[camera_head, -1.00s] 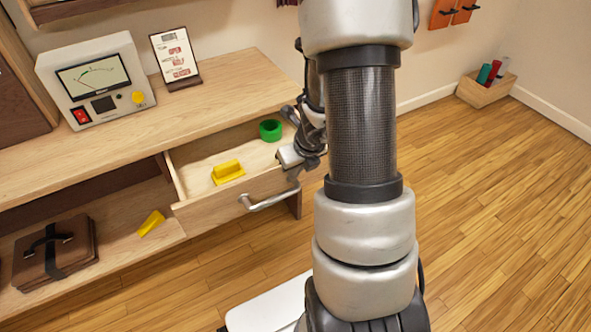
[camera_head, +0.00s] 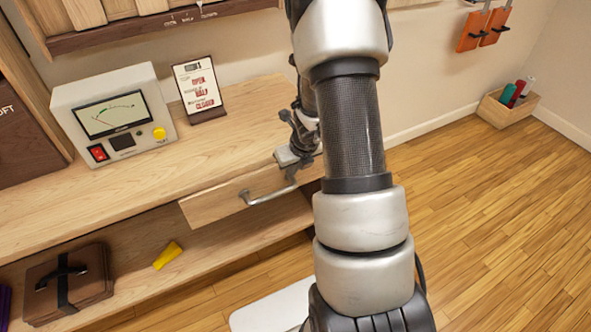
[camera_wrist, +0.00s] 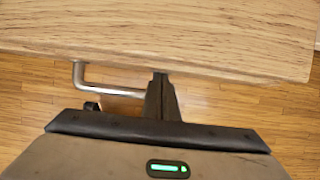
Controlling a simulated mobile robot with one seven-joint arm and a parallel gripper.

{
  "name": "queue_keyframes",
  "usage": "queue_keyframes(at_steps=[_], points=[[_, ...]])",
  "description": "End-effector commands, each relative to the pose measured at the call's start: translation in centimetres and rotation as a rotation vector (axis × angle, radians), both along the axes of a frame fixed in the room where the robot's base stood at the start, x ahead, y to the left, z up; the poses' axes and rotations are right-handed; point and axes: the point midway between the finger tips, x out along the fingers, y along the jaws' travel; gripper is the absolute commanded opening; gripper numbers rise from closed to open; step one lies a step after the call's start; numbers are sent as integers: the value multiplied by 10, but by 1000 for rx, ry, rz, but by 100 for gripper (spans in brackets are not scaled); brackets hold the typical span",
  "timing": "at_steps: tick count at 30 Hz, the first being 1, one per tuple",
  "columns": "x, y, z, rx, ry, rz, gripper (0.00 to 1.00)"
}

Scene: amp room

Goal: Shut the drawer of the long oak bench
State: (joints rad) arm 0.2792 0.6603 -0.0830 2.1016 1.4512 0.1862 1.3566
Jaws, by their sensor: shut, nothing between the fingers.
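The long oak bench (camera_head: 130,185) runs along the wall on the left. Its drawer (camera_head: 225,198) shows only its pale front with a metal bar handle (camera_head: 268,197); no inside shows, and I cannot tell whether a small gap is left. My gripper (camera_head: 288,158) is at the right part of the drawer front, partly hidden by my arm. In the wrist view, my gripper (camera_wrist: 161,80) is shut and empty, its tips at the wooden edge just right of the handle (camera_wrist: 100,90). I cannot tell whether they touch.
A meter box (camera_head: 110,115) and a sign (camera_head: 200,90) stand on the bench top. A brown case (camera_head: 85,285) and a yellow block (camera_head: 167,255) lie on the lower shelf. A wooden box (camera_head: 507,108) stands by the far wall. The floor at right is clear.

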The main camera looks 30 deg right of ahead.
Motion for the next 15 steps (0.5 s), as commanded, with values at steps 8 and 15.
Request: queue_keyframes(at_steps=[8,15], points=[[9,1,1,-1,-2,2,0],[12,1,1,0,-7,2,0]])
